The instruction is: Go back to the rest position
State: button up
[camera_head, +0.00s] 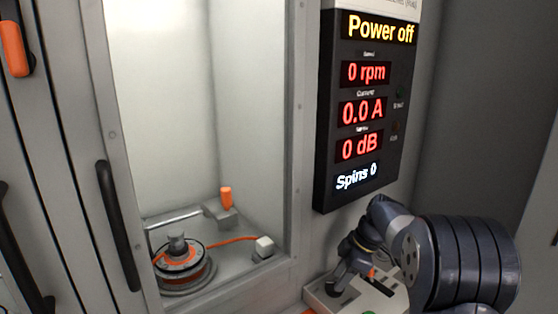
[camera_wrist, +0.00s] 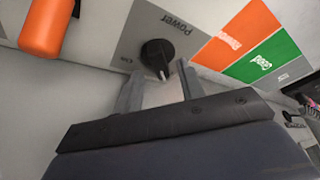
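My gripper (camera_wrist: 156,76) is open in the wrist view, with its two fingers spread just short of the black power knob (camera_wrist: 157,52). In the head view my arm reaches in from the lower right, and my gripper (camera_head: 350,274) is low over the control panel (camera_head: 375,302). The exact gap between fingertips and knob is hard to tell.
The display (camera_head: 366,110) reads "Power off", 0 rpm, 0.0 A, 0 dB, Spins 0. A hub motor (camera_head: 180,262) sits behind the cabinet window at left. Beside the knob are orange and green labels (camera_wrist: 262,58) and an orange handle (camera_wrist: 45,25).

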jog(key=shift+x, duration=1.05)
